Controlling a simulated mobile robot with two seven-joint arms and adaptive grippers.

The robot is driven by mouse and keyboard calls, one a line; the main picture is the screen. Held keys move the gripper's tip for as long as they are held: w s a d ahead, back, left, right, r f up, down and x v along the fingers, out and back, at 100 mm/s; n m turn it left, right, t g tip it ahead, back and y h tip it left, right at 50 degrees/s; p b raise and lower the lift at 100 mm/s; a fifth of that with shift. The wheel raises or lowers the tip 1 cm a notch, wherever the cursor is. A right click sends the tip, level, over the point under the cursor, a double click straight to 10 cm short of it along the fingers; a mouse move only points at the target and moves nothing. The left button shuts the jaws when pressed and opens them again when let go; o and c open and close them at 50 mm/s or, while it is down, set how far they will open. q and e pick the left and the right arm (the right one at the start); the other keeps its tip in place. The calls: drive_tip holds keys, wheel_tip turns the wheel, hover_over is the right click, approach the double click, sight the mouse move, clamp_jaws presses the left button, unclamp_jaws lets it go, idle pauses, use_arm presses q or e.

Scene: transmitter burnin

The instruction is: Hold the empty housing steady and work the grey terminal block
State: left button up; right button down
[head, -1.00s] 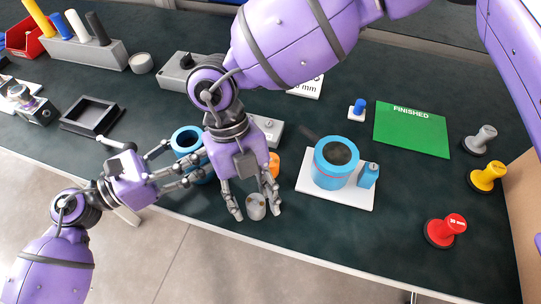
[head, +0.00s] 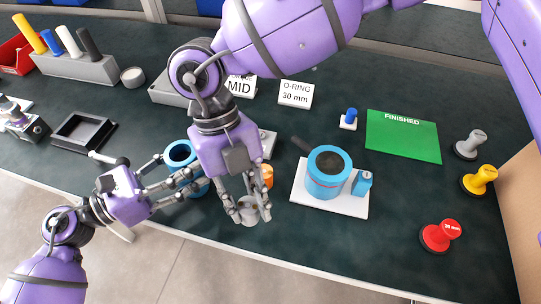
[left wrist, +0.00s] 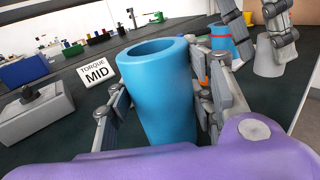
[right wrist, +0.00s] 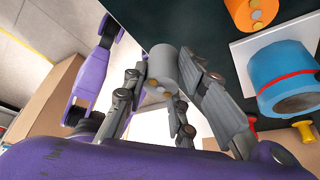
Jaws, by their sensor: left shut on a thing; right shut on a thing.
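The empty housing (head: 180,153) is an open blue cylinder, upright near the bench's front edge. My left gripper (head: 188,183) is shut on it, and the left wrist view shows the housing (left wrist: 160,90) with fingers on both sides. The grey terminal block (head: 248,209) is a small cylinder between the fingertips of my right gripper (head: 253,212), which is shut on it. In the right wrist view the block (right wrist: 163,66) shows brass-coloured contacts. It also shows in the left wrist view (left wrist: 268,60). I cannot tell whether it touches the bench.
An orange block (head: 267,176) stands just behind my right gripper. To the right, a second blue housing (head: 328,172) stands on a white plate (head: 345,205). Red (head: 438,236), yellow and grey knobbed pieces stand far right. A green FINISHED mat (head: 403,140) lies clear behind.

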wheel_tip(320, 180, up, 5)
drive_tip(key=shift+w+a+r, duration=0.15)
drive_tip(key=shift+a, duration=0.15)
drive_tip(key=w+a+r+m+y, duration=0.1)
drive_tip(key=w+a+r+m, duration=0.2)
drive_tip(key=w+a+r, duration=0.4)
wheel_tip(320, 180, up, 4)
drive_tip(key=r+m+y, duration=0.1)
drive_tip(key=m+y, duration=0.2)
drive_tip(key=m, duration=0.3)
hover_over(184, 158)
wheel_tip(184, 158, down, 10)
drive_tip(key=shift+w+f, duration=0.1)
drive_tip(key=shift+f, duration=0.1)
drive_tip(key=shift+f, duration=0.15)
